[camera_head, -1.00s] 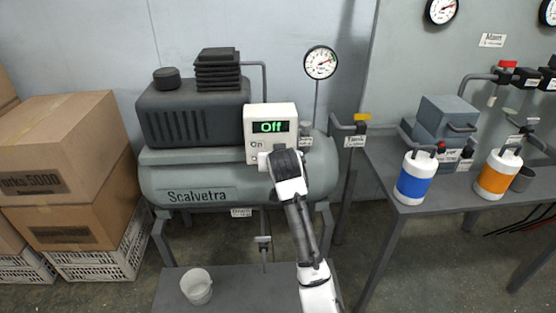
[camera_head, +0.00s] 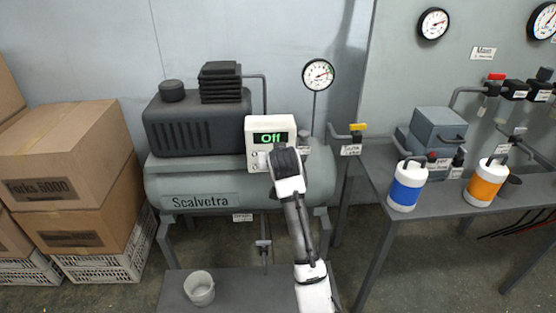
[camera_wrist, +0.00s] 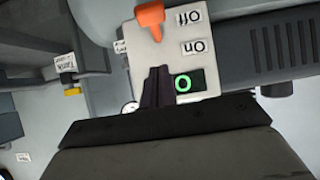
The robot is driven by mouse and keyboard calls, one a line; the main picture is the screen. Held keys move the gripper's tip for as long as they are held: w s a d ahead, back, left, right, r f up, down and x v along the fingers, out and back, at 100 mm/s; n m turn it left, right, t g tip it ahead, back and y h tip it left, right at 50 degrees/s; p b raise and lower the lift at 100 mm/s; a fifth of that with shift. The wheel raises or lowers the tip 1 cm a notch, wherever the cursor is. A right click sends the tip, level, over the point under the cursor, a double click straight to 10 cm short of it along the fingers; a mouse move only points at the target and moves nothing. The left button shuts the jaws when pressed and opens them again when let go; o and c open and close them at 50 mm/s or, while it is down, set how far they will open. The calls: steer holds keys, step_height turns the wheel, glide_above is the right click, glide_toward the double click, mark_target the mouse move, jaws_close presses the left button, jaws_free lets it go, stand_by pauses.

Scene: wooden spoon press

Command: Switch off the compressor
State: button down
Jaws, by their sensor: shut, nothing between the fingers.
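The compressor (camera_head: 215,189), marked Scalvetra, stands against the wall. In the wrist view, turned nearly upside down, the control box (camera_wrist: 172,62) shows an orange switch handle (camera_wrist: 150,18) beside the "Off" label (camera_wrist: 188,17), with the "On" label (camera_wrist: 194,48) nearer the display. My gripper (camera_wrist: 157,72) is shut and empty, its dark fingers in front of the box beside the display. I cannot tell whether they touch it. In the head view my arm hides the lower part of the box and the fingers.
A pressure gauge (camera_head: 318,74) and a yellow-handled valve (camera_head: 357,128) stand right of the compressor. A table (camera_head: 425,208) at the right holds a blue bottle (camera_head: 407,185) and an orange bottle (camera_head: 486,182). Cardboard boxes (camera_head: 70,150) are stacked at the left. A cup (camera_head: 199,288) stands in front.

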steer(key=f+b+v, duration=0.1)
steer(key=b+v, duration=0.1)
steer(key=v, duration=0.8)
steer(key=shift+s, duration=0.3)
